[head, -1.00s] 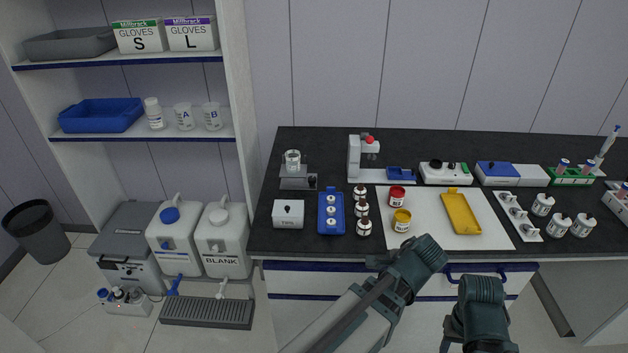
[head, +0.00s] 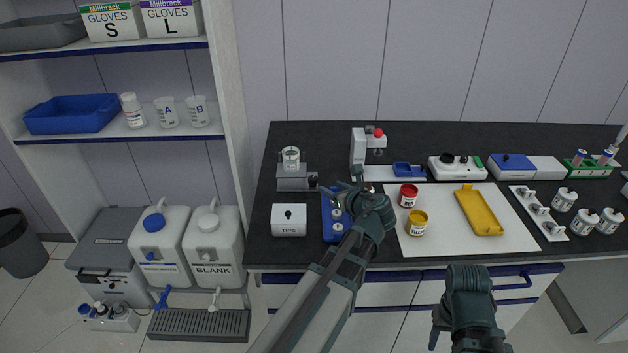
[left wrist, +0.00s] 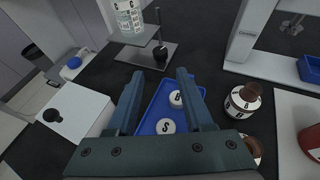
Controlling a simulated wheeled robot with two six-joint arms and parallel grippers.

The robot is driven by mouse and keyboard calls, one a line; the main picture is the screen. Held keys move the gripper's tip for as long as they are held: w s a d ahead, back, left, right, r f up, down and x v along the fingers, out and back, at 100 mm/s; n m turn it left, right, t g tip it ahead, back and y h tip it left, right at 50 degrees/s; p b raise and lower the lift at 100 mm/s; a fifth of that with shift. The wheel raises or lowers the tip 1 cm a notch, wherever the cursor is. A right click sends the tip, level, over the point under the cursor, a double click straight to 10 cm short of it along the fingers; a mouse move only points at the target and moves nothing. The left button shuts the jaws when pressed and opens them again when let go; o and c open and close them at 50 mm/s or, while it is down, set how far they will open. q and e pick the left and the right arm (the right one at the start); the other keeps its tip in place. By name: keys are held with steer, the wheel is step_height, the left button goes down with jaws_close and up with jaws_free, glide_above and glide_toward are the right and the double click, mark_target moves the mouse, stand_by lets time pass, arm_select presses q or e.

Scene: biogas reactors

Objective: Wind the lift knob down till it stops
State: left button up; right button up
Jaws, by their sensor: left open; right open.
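The small grey lab jack (head: 291,184) stands at the left of the bench with a glass beaker (head: 291,158) on its plate. Its black lift knob (head: 313,181) is on the jack's right side. In the left wrist view the knob (left wrist: 160,54) shows beyond the fingertips, with the jack's plate (left wrist: 138,38) and beaker (left wrist: 128,15) behind. My left gripper (head: 343,190) is open and empty, above the blue tray (left wrist: 160,112) and apart from the knob. My right gripper (head: 440,335) is open at the front of the bench; its fingertips are mostly hidden.
Bare black bench lies between jack and stand.

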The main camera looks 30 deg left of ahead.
mark_target(313, 178)
arm_select(q)
steer(key=b+x, duration=0.4)
steer(key=x, duration=0.7)
steer(key=shift+f, duration=0.2)
steer(key=shift+x, duration=0.75)
steer(key=shift+r, duration=0.1)
jaws_close()
